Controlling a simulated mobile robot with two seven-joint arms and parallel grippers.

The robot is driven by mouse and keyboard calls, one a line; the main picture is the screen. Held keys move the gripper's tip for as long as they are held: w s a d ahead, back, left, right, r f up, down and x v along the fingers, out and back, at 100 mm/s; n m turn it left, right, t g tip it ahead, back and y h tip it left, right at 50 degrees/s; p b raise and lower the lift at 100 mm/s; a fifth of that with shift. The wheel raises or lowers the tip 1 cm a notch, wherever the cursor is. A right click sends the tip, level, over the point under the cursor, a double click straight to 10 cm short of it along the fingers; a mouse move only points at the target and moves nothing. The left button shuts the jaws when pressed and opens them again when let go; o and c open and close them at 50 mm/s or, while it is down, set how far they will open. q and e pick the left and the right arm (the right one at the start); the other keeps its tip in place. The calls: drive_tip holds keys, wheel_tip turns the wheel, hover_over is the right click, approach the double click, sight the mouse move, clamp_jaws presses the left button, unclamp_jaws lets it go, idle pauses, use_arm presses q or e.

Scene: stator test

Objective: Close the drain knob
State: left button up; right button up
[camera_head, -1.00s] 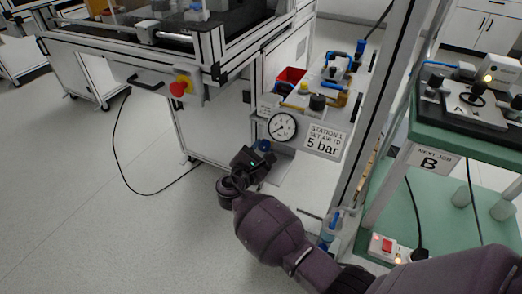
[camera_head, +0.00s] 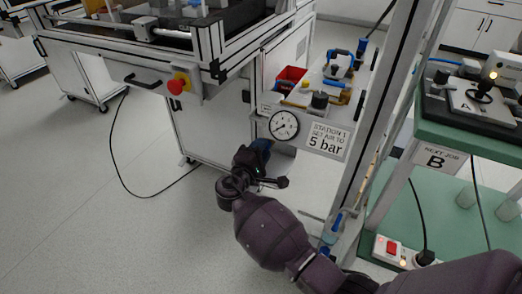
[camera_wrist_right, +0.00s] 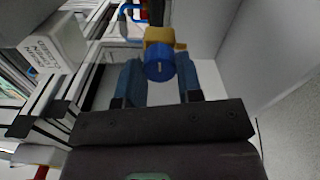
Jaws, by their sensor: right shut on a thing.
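The blue drain knob (camera_wrist_right: 159,66) shows in the right wrist view as a round blue cap on a brass-yellow body (camera_wrist_right: 160,36). My right gripper's two blue-grey fingers (camera_wrist_right: 159,75) stand on both sides of the knob and are shut on it. In the head view the right gripper (camera_head: 259,152) is just below the round pressure gauge (camera_head: 284,125), and only a little blue of the knob shows there. How far the knob is turned cannot be told. My left gripper is not in view.
A sign (camera_head: 327,139) reading "5 bar" is right of the gauge. Above are a red bin (camera_head: 290,76) and small fittings. A frame post and a green bench (camera_head: 460,140) stand at the right. A red stop button (camera_head: 175,86) is at the left. The floor at left is mostly clear.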

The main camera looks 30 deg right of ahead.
drive_tip(key=shift+m, duration=0.4)
drive_tip(key=o, duration=0.9)
